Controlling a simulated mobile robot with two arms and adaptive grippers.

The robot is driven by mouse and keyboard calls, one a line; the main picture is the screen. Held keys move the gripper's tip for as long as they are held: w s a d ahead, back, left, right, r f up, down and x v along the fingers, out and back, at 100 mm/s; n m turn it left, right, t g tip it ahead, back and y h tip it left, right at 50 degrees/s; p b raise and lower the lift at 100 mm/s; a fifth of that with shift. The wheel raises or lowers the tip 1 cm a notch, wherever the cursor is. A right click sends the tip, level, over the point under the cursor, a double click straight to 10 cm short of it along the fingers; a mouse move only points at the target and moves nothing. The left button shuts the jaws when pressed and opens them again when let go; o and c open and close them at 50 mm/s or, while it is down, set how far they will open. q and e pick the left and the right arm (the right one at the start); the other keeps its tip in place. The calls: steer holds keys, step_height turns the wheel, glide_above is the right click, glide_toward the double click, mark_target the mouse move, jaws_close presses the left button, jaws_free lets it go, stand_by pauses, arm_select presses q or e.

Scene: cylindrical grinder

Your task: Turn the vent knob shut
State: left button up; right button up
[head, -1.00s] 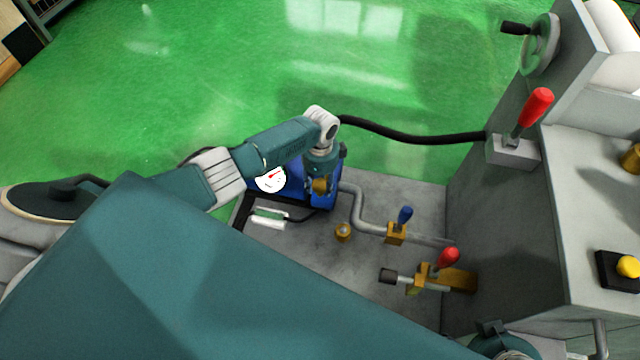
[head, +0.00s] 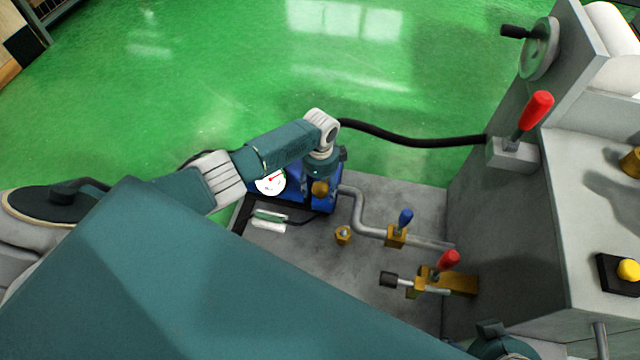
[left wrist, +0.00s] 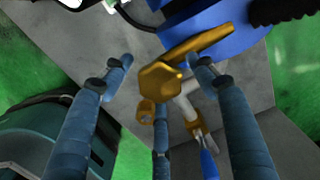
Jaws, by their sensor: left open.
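The brass vent knob (head: 320,188) sits on the blue pump unit (head: 294,184) beside the white gauge. In the left wrist view the knob (left wrist: 160,79) shows large, with a brass bar running up and right from it. My left gripper (head: 319,182) is over the knob, pointing down. In the left wrist view its blue-grey fingers (left wrist: 160,70) are spread apart around the knob, open. I cannot tell whether a finger touches it.
A grey pipe with a blue-handled valve (head: 396,234) runs right from the pump. A red-handled valve (head: 440,270) and a small brass fitting (head: 343,235) are nearby. A black hose (head: 410,140) leads to the grey machine (head: 500,220). Green floor is clear behind.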

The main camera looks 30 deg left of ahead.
mark_target(320, 187)
arm_select(q)
step_height(320, 187, up, 12)
stand_by(0.5)
stand_by(0.3)
